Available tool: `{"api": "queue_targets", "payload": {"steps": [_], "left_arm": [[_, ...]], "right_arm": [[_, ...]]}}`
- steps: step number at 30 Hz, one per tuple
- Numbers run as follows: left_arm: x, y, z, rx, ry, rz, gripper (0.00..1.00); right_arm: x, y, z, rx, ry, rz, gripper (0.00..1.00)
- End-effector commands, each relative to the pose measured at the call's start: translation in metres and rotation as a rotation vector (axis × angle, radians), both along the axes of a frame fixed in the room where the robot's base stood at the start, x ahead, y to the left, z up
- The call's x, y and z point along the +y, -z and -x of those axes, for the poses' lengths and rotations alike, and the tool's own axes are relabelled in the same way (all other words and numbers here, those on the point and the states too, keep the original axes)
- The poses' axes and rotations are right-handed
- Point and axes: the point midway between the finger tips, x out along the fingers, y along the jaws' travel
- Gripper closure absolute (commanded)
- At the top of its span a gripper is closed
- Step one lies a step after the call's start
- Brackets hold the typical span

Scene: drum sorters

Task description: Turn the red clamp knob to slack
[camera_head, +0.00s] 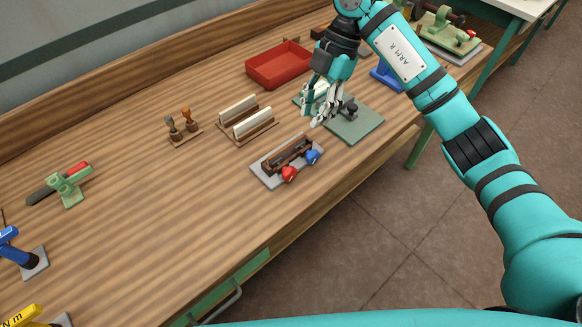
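A red knob (289,173) sits at the front of a small dark wooden fixture (286,157) on a grey plate (264,172). A blue knob (312,156) sits to its right on the same fixture. The knob's turn position is too small to tell. My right gripper (315,114) points down over the left part of a green plate (354,126), behind and to the right of the red knob and apart from it. Its fingers look spread, with no held thing visible. My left gripper is not in view.
A red tray (279,65) stands behind. White-topped racks (251,122) and small stamp-like tools (182,126) stand left of the fixture. A green clamp (69,188) lies farther left. The wooden table (165,215) is clear in front.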

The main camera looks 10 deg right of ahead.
Motion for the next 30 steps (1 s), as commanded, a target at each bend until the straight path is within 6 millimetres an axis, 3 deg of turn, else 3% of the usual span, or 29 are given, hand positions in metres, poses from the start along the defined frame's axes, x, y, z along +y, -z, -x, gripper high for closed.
{"api": "queue_targets", "payload": {"steps": [18,24,30], "left_arm": [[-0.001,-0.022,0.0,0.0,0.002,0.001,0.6],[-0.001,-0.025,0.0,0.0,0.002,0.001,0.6],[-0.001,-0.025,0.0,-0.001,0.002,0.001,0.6]], "right_arm": [[0.042,0.118,0.031,0.005,-0.005,-0.007,0.74],[0.049,0.142,0.036,0.0,-0.005,-0.007,0.74],[0.052,0.15,0.037,-0.001,-0.005,-0.008,0.74]]}}
